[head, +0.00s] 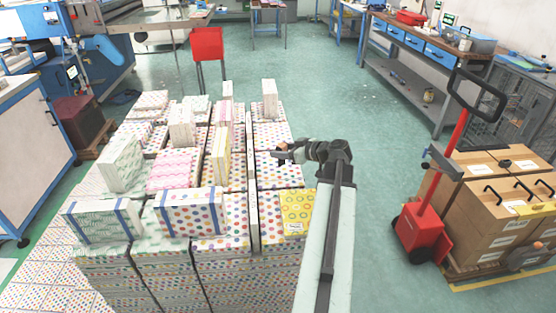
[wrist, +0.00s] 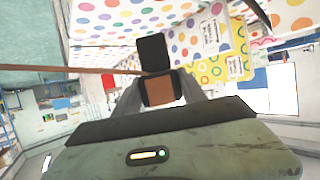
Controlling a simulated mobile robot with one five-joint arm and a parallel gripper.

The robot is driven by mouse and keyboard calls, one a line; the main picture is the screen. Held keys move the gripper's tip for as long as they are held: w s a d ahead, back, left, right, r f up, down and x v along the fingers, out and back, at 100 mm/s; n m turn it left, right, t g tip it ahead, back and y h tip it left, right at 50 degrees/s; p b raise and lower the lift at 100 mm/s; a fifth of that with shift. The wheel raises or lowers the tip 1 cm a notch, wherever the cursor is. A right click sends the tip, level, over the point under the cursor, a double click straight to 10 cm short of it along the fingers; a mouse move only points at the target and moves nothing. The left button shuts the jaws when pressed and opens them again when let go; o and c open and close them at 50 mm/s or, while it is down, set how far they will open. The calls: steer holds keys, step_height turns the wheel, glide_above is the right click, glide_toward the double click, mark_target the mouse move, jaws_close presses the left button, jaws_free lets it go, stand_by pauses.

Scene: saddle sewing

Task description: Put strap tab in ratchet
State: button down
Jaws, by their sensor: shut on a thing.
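My gripper (wrist: 160,90) is shut on a small orange-brown piece, which I take to be the strap tab (wrist: 160,91). A dark block (wrist: 153,52) stands just beyond it in the wrist view; I cannot tell whether it belongs to the tab. A thin brown strap (wrist: 70,69) runs from the held piece to the left edge. In the head view my gripper (head: 279,154) points left, over the right side of the stacked patterned packages, with a bit of orange-brown at its tip. I cannot make out the ratchet in either view.
The patterned stacks (head: 228,212) have loose packages standing on top, including a yellow one (head: 297,211) near my arm. A red pallet jack (head: 425,225) and cardboard boxes (head: 500,220) stand at the right. Green floor (head: 330,85) is clear behind the stacks.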

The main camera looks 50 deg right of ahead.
steer(key=shift+w, duration=0.2)
steer(key=f+b, duration=0.2)
steer(key=w+f+b, duration=0.1)
steer(key=f+b, duration=0.1)
steer(key=shift+a, duration=0.25)
steer(key=c, duration=0.7)
jaws_free()
steer(key=shift+o, duration=0.2)
